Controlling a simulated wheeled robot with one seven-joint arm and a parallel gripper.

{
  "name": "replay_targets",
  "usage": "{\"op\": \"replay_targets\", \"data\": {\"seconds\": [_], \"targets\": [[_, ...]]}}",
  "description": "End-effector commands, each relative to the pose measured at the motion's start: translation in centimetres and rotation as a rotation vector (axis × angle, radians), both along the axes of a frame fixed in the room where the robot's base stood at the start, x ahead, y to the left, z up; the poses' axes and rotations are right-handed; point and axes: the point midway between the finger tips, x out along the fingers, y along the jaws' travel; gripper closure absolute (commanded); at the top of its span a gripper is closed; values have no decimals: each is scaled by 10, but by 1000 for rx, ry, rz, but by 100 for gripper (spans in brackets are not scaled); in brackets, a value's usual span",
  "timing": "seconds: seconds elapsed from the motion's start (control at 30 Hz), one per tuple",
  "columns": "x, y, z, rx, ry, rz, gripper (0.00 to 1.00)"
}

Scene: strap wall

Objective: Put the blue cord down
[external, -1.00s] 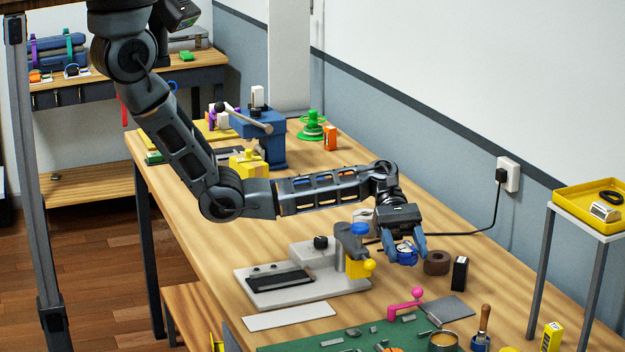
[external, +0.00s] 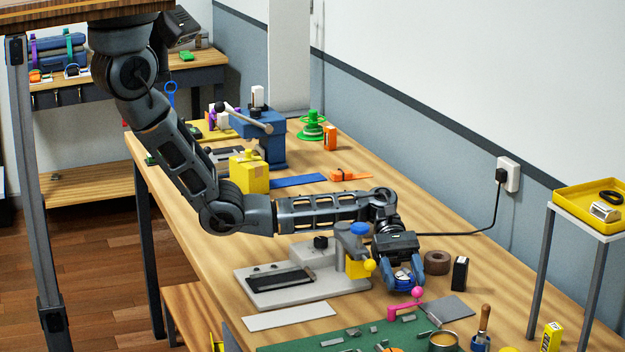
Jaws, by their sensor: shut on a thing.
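My gripper (external: 403,283) is low over the right part of the wooden bench (external: 320,210), fingers pointing down. It is shut on the blue cord (external: 403,277), a small blue coil with a white part, held between the blue-grey fingers. The fingers hide part of the coil. I cannot tell whether the coil touches the bench top.
A grey fixture (external: 310,280) with a yellow block stands left of my gripper. A brown ring (external: 437,262) and a black box (external: 459,273) are close on the right. A pink-knobbed tool (external: 405,305) lies just in front. A black cable (external: 485,225) runs behind.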

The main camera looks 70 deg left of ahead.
Motion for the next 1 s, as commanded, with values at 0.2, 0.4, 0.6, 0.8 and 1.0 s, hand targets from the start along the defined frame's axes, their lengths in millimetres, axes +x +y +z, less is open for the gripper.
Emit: {"op": "replay_targets", "data": {"seconds": [0.2, 0.4, 0.6, 0.8, 1.0], "targets": [[0, 0, 0, 0, 0, 0, 71], [0, 0, -3, 0, 0, 0, 71], [0, 0, -6, 0, -1, 0, 71], [0, 0, -10, 0, -1, 0, 71], [0, 0, -9, 0, -1, 0, 23]]}}
